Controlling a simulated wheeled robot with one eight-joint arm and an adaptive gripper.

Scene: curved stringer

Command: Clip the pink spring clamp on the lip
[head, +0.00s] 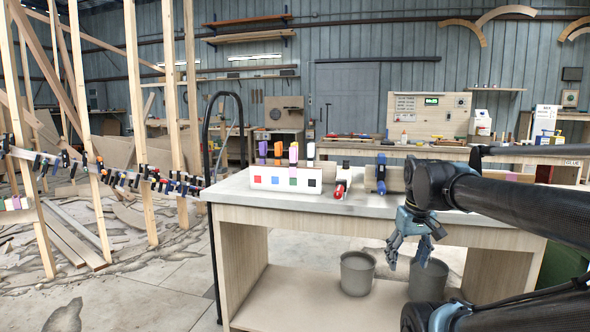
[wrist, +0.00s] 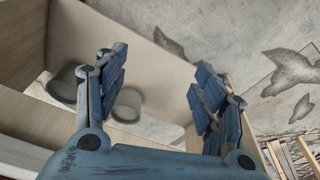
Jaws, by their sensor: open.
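A pinkish-purple clamp (head: 293,152) stands upright in a white rack (head: 267,183) with coloured squares, on the left of the table (head: 300,200). It looks like the pink spring clamp, but it is small here. A long curved strip (head: 130,180) at the left carries several clamps along its edge; I cannot make out which part is the lip. My gripper (head: 407,258) is open and empty, pointing down in front of the table, well right of and below the rack. In the wrist view its fingers (wrist: 158,82) are apart with nothing between them.
Other clamps stand in the rack. A red clamp (head: 340,184) and a blue clamp (head: 380,173) are on the tabletop. Two grey buckets (head: 357,273) sit on the lower shelf. Wooden posts (head: 135,120) stand around the strip. Floor between table and strip looks open.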

